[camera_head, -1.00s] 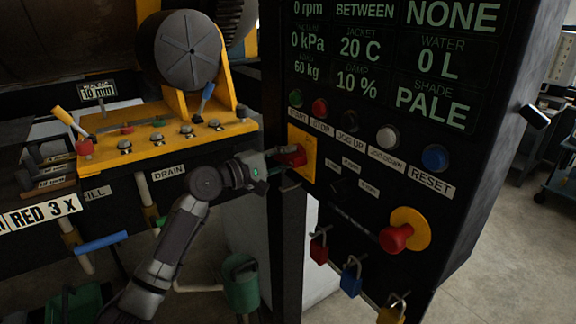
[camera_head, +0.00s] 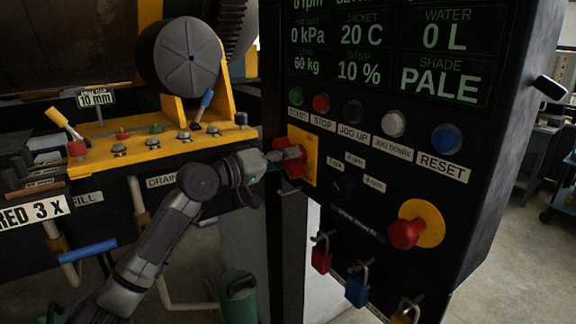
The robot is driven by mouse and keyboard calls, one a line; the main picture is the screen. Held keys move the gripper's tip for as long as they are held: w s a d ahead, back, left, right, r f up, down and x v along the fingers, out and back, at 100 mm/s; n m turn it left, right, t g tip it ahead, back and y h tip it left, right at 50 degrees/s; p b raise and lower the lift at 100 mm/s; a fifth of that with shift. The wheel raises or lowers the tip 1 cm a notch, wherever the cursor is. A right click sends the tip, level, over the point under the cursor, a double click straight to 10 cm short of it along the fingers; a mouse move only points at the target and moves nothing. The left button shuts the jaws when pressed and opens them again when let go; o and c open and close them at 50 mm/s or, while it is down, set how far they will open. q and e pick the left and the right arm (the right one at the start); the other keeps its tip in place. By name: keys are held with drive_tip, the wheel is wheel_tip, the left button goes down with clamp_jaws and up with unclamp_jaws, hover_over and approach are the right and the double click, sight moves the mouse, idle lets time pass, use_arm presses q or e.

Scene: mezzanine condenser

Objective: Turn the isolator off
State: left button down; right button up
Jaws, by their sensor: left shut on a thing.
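The isolator is a red rotary handle (camera_head: 293,168) on a yellow plate (camera_head: 309,147), on the left edge of the black control panel. My left gripper (camera_head: 289,154) reaches it from the left and is shut on the red handle. The fingers cover part of the handle, so its exact angle is hard to read. The small marks on the yellow plate are too small to read. My right gripper is not in view.
A row of push buttons runs right of the isolator, with a blue reset button (camera_head: 446,138) at its end. A red mushroom button (camera_head: 405,233) sits lower right. Red (camera_head: 321,258) and blue (camera_head: 356,288) padlocks hang below. A yellow valve ledge (camera_head: 150,150) is left.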

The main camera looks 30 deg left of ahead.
use_arm(q)
drive_tip(key=shift+f+m+b, duration=0.1)
drive_tip(key=shift+m+b, duration=0.2)
drive_tip(key=shift+m, duration=0.3)
drive_tip(key=c, duration=1)
unclamp_jaws()
drive_tip(key=shift+o, duration=0.2)
drive_tip(key=v, duration=1.2)
